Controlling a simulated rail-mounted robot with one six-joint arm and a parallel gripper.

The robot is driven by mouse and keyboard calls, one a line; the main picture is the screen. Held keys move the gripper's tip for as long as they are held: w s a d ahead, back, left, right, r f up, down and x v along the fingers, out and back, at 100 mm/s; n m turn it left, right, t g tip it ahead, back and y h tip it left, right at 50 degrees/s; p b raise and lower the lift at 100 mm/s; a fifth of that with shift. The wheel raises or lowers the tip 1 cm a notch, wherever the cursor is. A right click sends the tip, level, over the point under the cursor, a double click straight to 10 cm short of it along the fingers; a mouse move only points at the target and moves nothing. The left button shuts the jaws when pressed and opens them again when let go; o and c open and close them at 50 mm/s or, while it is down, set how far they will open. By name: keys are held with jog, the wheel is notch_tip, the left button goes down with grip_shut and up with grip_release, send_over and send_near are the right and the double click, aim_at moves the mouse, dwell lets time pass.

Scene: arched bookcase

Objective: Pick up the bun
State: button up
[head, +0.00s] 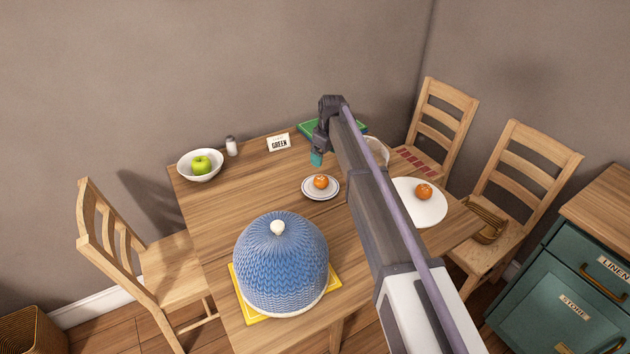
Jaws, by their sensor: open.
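I see no thing that is clearly a bun. A small round orange item (320,182) sits on a small rimmed plate (309,194) near the table's middle. A similar orange item (423,191) sits on a larger white plate (418,213) at the right. These look more like fruit, but they are small. A blue knitted dome cover (280,265) with a pale knob stands at the front of the table, and what is under it is hidden.
The wooden table (240,190) also holds a white bowl (190,177) with a green apple (201,165), a shaker (232,146), a sign (279,143) and a green flat item (312,127). A yellow mat (258,318) lies under the dome. My arm hides part of the table. Chairs (155,265) stand around.

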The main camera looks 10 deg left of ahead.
aim_at(322, 177)
jog(key=shift+s+a, duration=0.2)
jog(key=shift+s, duration=0.05)
jog(key=f+b, duration=1.1)
jog(key=shift+w+a+f, duration=0.1)
jog(key=shift+w+a, duration=0.2)
jog(key=shift+w, duration=0.05)
jog(key=shift+r, duration=0.25)
jog(key=c, duration=1)
